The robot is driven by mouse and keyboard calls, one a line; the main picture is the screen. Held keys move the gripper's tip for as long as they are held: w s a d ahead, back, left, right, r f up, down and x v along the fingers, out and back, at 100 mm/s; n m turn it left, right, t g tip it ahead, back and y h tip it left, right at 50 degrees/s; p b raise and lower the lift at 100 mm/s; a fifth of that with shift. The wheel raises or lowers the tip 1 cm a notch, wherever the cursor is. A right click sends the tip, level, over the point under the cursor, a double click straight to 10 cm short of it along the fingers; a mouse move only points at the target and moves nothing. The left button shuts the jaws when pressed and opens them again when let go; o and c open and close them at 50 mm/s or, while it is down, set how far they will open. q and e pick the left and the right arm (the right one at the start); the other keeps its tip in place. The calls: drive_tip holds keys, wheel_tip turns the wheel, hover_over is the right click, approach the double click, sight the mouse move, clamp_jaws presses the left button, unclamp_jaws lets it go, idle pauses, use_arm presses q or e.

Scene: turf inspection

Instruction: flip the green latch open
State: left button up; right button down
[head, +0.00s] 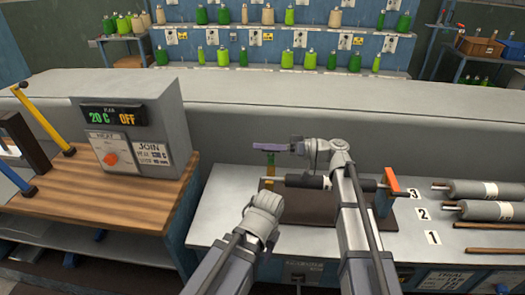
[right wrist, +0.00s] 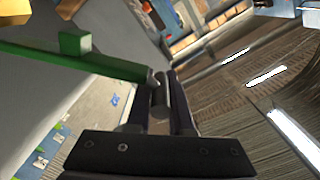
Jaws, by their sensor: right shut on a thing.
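The green latch (head: 271,158) shows as a small upright green piece at the left end of the roller stand, in the head view. In the right wrist view it is a long green bar (right wrist: 100,62) with a raised block, ending in a dark knob (right wrist: 161,100) between my fingers. My right gripper (head: 268,147) reaches in from the right above the stand; it is shut on the latch's knob, partly hiding the latch. My left gripper (head: 265,203) hangs in front of the stand, apart from the latch; its jaws are not clear.
A dark roller (head: 310,182) lies between a yellow post (head: 268,171) and an orange bracket (head: 392,179). More rollers (head: 490,210) lie at the right by numbered labels. A grey control box (head: 130,130) stands on the wooden bench at left. Shelves of spools (head: 285,43) are behind.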

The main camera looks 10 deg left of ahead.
drive_tip(key=w+r+m, duration=0.1)
drive_tip(key=w+m, duration=0.8)
drive_tip(key=w, duration=0.3)
drive_tip(key=shift+r+p, duration=0.15)
drive_tip(key=shift+p, duration=0.2)
drive_tip(key=shift+w, duration=0.15)
drive_tip(key=c, duration=1)
unclamp_jaws()
drive_tip(key=shift+o, duration=1)
drive_tip(key=shift+s, duration=0.2)
drive_tip(key=d, duration=0.8)
drive_tip(key=shift+r, duration=0.25)
